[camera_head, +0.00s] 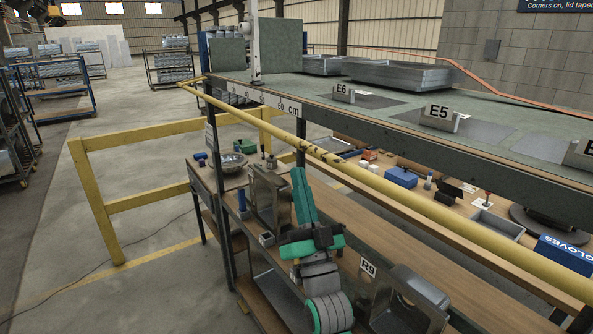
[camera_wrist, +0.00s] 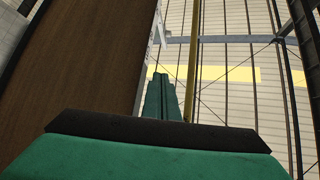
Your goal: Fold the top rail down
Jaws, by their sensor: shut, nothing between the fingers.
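The top rail (camera_head: 400,195) is a long yellow bar with dark scuffs near its middle. In the head view it runs along the bench front from the upper left to the lower right, just below the green-topped surface. It also shows in the wrist view as a thin yellow bar (camera_wrist: 193,60), to the right of my fingers. My gripper (camera_head: 298,172) is green and points up, with its tips a little below the rail in the head view. The fingers (camera_wrist: 162,80) are together and hold nothing. No contact with the rail can be made out.
A yellow guard frame (camera_head: 150,131) stands at the left. Below the bench top, a wooden shelf (camera_head: 370,238) holds metal sinks, one by an R9 sign (camera_head: 368,267). Labels E6 (camera_head: 343,90) and E5 (camera_head: 440,113) stand above the rail. The floor at left is largely clear.

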